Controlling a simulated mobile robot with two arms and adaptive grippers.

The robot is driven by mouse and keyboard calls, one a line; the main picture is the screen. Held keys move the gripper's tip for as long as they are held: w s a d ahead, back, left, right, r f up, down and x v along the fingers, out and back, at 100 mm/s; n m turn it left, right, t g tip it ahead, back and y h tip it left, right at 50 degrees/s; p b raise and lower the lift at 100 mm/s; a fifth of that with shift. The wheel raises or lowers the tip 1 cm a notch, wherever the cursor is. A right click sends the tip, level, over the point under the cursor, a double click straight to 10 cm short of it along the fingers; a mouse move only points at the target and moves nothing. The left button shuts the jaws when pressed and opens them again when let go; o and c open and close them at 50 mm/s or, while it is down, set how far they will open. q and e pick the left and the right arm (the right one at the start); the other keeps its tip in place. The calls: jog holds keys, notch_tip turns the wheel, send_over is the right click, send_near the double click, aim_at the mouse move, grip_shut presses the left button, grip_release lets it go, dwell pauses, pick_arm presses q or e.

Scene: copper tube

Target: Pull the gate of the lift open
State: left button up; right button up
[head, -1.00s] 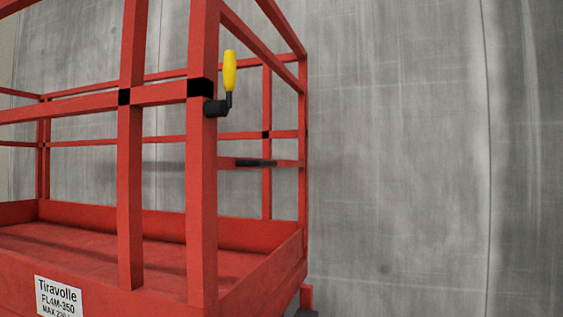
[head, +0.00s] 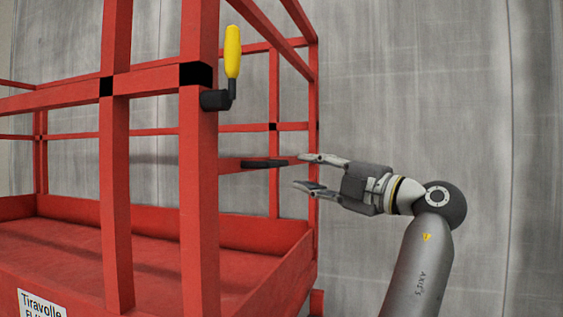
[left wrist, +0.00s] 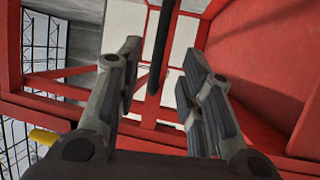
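The red lift (head: 115,210) fills the left of the head view, and its gate seems to be the railed side facing right. A black handle (head: 262,164) sits on a red horizontal bar (head: 232,166) of that side. My left gripper (head: 306,172) is open and empty, just right of the black handle, its fingers pointing left. In the left wrist view, a black bar (left wrist: 164,40), apparently this handle, shows between the spread fingers (left wrist: 162,70); I cannot tell whether they touch it. My right gripper is not in view.
A yellow lever (head: 233,52) on a black mount stands on the near red post (head: 200,220); it also shows in the left wrist view (left wrist: 42,137). A grey wall (head: 430,80) stands behind. The space right of the lift is free apart from my arm.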

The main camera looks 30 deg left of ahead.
aim_at(280, 165)
pick_arm(q)
jog(key=p+x, duration=0.4)
jog(key=x, duration=0.6)
jog(key=shift+f, duration=0.1)
jog(key=shift+w, duration=0.1)
grip_shut()
jog(key=shift+f, duration=0.1)
